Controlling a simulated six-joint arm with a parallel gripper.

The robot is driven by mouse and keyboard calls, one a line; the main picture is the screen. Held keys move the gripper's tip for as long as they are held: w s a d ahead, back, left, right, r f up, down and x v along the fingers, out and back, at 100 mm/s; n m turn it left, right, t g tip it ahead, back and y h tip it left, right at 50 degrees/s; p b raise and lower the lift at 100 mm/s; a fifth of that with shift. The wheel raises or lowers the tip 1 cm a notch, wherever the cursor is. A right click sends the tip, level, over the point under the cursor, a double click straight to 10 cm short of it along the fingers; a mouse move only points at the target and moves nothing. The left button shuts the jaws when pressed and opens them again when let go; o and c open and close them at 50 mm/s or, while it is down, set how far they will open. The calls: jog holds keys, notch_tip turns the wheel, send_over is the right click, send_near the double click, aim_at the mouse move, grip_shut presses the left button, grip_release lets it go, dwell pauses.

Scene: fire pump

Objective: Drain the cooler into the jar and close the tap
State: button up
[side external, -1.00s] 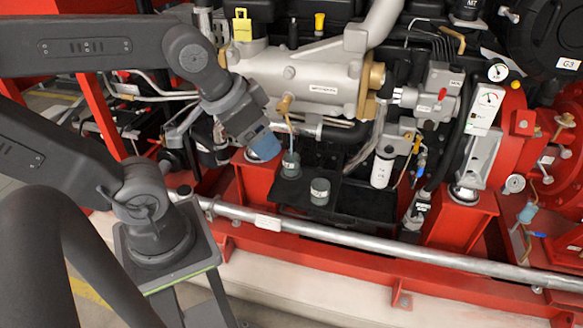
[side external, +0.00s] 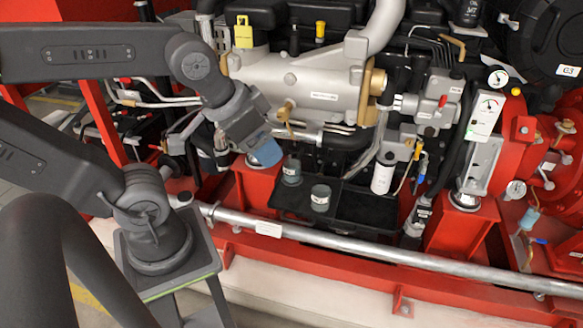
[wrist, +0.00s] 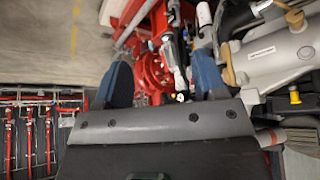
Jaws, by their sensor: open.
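The cooler (side external: 318,82) is a silver-grey horizontal cylinder with a white label; it also shows at the right of the wrist view (wrist: 268,52). The brass tap (side external: 287,112) sits under its left part, with no stream visible below it. A small grey jar (side external: 291,172) stands upright on the black tray (side external: 362,208), below the tap. Its contents cannot be made out. My gripper (side external: 266,150), with blue fingertips, is left of the jar and below left of the tap, apart from both. In the wrist view my gripper (wrist: 163,80) is open with nothing between its fingers.
A second small grey container (side external: 320,198) stands front right of the jar. A silver pipe (side external: 350,255) runs along the red frame in front. The tray's right part is clear.

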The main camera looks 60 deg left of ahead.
jog(key=w+a+f+n+t+y, duration=0.1)
jog(key=w+a+f+n+t, duration=0.15)
jog(key=w, duration=0.35)
jog(key=w+a+f+n+t, duration=0.1)
jog(key=w+a+f+n, duration=0.15)
jog(key=w, duration=0.35)
jog(key=n+t+y, duration=0.4)
jog(key=n+y, duration=0.8)
jog(key=n, duration=0.3)
send_near(282, 117)
jog(key=x, duration=1.2)
jog(key=shift+w+a, duration=0.25)
jog(key=shift+a, duration=0.05)
jog(key=shift+c, duration=0.4)
jog(key=c, duration=0.8)
jog(key=shift+c, duration=0.2)
